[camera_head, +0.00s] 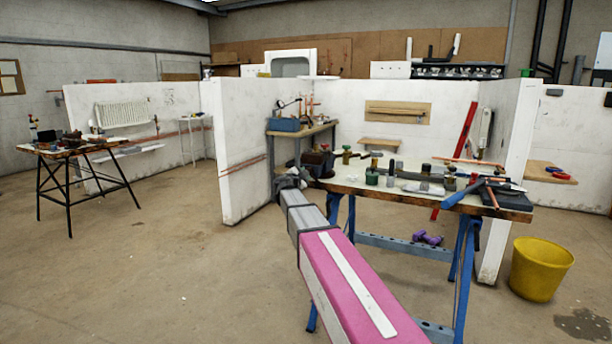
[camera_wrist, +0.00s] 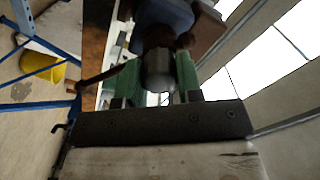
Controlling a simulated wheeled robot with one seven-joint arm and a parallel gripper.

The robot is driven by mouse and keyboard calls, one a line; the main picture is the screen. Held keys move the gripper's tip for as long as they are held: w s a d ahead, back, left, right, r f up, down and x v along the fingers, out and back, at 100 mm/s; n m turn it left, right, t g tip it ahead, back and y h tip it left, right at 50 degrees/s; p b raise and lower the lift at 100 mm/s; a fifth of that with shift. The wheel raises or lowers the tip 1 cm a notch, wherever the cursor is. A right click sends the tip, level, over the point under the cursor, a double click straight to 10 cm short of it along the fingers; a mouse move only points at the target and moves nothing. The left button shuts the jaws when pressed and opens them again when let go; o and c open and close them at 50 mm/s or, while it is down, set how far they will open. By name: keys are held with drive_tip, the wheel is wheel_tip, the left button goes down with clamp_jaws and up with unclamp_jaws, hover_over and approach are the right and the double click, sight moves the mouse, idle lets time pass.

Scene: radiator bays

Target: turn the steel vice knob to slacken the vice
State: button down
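My gripper (camera_wrist: 158,80) shows in the wrist view, with a green finger on each side of the steel vice knob (camera_wrist: 158,62). The knob is a short grey cylinder pointing toward the camera. The fingers stand apart around it; I cannot tell whether they press on it. A thin handle bar (camera_wrist: 103,75) with a ball end juts out left of the knob. The blue-grey vice body (camera_wrist: 172,14) is behind. In the head view, the dark vice (camera_head: 318,163) sits at the left end of the workbench (camera_head: 347,185). My arm reaches it there, and the knob is hidden.
Several fittings and tools, including a blue-handled tool (camera_head: 463,193), lie on the workbench right of the vice. White partition walls (camera_head: 238,150) stand behind. A yellow bucket (camera_head: 541,268) is on the floor at right. Open floor lies to the left.

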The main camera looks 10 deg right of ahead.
drive_tip(key=n, duration=0.3)
drive_tip(key=shift+n, duration=0.3)
drive_tip(key=n, duration=0.8)
drive_tip(key=shift+n, duration=0.4)
drive_tip(key=n, duration=1.3)
drive_tip(key=shift+w+n, duration=0.1)
drive_tip(key=shift+n, duration=0.3)
drive_tip(key=c, duration=1)
unclamp_jaws()
drive_tip(key=shift+d, duration=0.1)
drive_tip(key=shift+o, duration=0.2)
